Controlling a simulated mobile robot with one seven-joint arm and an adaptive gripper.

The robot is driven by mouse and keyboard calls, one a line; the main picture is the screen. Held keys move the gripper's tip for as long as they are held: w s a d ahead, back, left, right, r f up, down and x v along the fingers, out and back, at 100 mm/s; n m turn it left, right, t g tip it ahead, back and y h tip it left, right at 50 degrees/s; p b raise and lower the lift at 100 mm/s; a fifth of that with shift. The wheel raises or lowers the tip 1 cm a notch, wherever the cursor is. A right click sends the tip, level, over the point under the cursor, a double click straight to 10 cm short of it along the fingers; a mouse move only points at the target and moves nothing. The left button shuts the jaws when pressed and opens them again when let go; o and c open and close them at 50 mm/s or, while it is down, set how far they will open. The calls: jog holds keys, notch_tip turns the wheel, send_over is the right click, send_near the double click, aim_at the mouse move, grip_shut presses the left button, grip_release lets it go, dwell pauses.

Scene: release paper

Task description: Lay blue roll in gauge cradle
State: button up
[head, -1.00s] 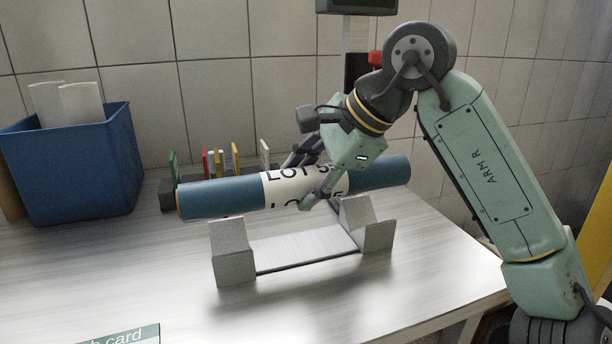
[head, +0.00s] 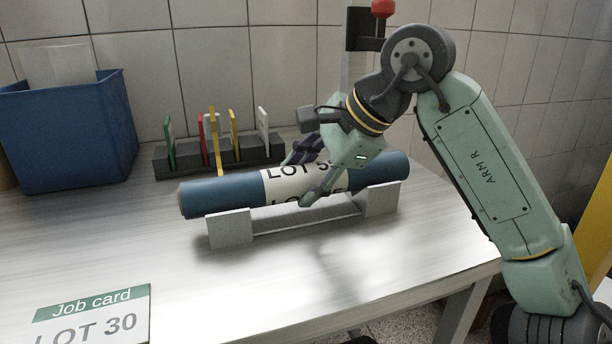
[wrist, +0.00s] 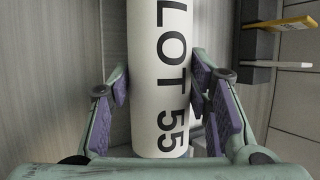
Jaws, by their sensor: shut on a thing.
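The blue roll (head: 222,197) has a white band printed LOT 55, which also shows in the wrist view (wrist: 160,60). My gripper (head: 300,180) is shut on the roll at this band, one finger on each side. The roll lies level, lengthwise along the pale grey gauge cradle (head: 229,230). Its two ends reach past the cradle's end blocks, with its underside low at the block tops. I cannot tell whether it touches the cradle's seats; the roll hides them.
A job card (head: 92,322) reading LOT 30 lies at the front left. A dark rack (head: 190,163) with several coloured upright pieces stands behind the roll. A blue bin (head: 65,135) holding paper stands at the back left.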

jog(key=shift+f, duration=0.3)
jog(key=o, duration=1.6)
